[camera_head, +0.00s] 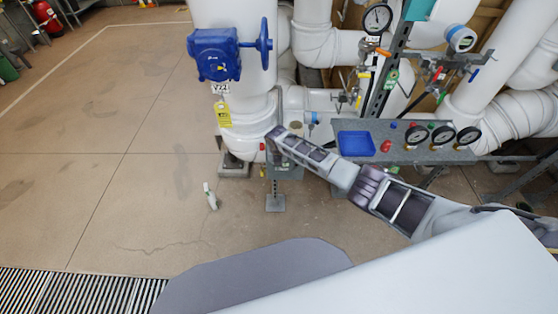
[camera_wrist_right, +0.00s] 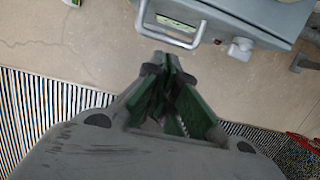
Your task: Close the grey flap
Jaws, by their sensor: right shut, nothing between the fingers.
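A grey box (camera_head: 287,170) stands on a post below the left end of the grey shelf. In the right wrist view the box (camera_wrist_right: 265,20) fills the top right, with a pale bar-shaped handle (camera_wrist_right: 168,40), a greenish window or opening and a white knob (camera_wrist_right: 240,48). I cannot clearly tell which part is the grey flap or how far open it is. My right gripper (camera_head: 273,135) reaches in from the right, above the box. In the wrist view its fingertips (camera_wrist_right: 166,62) are together and empty, just below the handle in the picture. My left gripper is not in view.
The grey shelf (camera_head: 440,154) carries a blue tray (camera_head: 356,144), gauges (camera_head: 416,136) and a red knob. White pipes and a blue valve actuator (camera_head: 214,54) stand behind. A white bottle (camera_head: 210,196) is on the floor.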

